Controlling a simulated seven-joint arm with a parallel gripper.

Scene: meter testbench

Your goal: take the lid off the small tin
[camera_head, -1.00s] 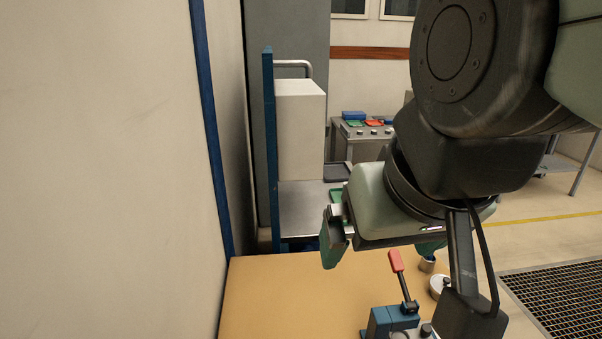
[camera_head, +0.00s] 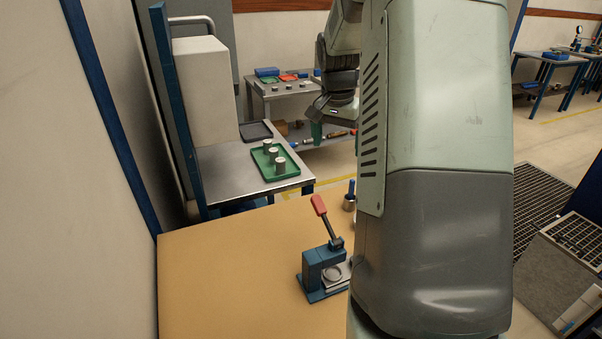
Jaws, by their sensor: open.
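My gripper (camera_head: 317,131) is partly hidden behind my own arm, up at the top middle of the head view. One green finger shows, hanging down with nothing visible at it; the other finger is hidden. No tin can be picked out for certain as the small tin. Whether any has a lid is too small to tell.
A blue lever press (camera_head: 318,266) with a red handle (camera_head: 318,205) stands on the tan tabletop (camera_head: 230,280), which is clear at left. The tray lies on a metal side table (camera_head: 220,165) near a white box (camera_head: 205,90). My arm blocks the right of the tabletop.

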